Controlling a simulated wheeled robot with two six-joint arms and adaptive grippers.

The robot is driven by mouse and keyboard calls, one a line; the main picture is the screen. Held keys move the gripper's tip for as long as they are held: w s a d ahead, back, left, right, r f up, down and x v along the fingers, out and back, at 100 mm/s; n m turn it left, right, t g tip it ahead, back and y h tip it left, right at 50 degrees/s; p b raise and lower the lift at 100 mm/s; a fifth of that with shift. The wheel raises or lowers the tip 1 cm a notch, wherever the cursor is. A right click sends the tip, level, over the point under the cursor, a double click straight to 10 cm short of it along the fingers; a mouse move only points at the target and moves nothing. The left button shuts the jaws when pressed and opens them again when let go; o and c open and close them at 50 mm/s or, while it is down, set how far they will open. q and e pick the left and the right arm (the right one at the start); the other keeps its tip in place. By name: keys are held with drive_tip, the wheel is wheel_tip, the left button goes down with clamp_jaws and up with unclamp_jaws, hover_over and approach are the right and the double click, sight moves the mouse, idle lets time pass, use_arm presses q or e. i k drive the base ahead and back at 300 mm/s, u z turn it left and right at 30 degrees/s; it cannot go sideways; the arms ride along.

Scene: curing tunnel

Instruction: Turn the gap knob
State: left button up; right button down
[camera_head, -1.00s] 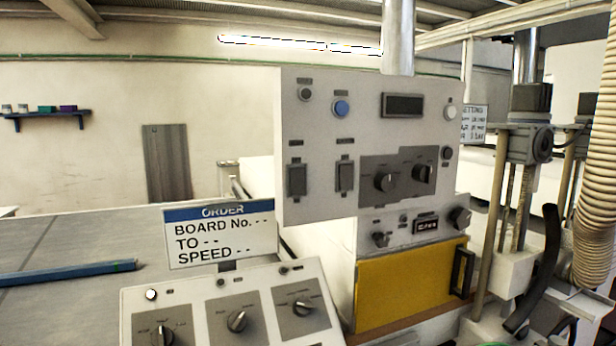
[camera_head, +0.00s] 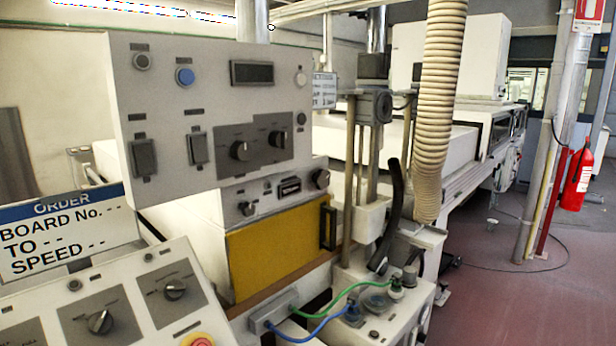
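I see several dark knobs, and their labels are too small to read, so I cannot tell which is the gap knob. The upright grey control panel (camera_head: 215,105) carries a left knob (camera_head: 240,150) and a right knob (camera_head: 277,139) on a dark plate. The strip below it has a left strip knob (camera_head: 247,208) and a right strip knob (camera_head: 321,179) beside a small display (camera_head: 289,187). The sloped console (camera_head: 140,265) at lower left has a middle knob (camera_head: 100,322) and a right console knob (camera_head: 175,289). Neither gripper is in view.
An order sign (camera_head: 65,232) stands behind the console. A yellow panel (camera_head: 278,252) with a black handle is below the strip. A ribbed hose (camera_head: 440,110) hangs at centre right. Green and blue cables cross a white box. A fire extinguisher (camera_head: 577,178) and open red floor are right.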

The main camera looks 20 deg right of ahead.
sight(321, 178)
drive_tip(key=z, duration=0.45)
drive_tip(key=i, duration=0.85)
drive_tip(key=z, duration=0.1)
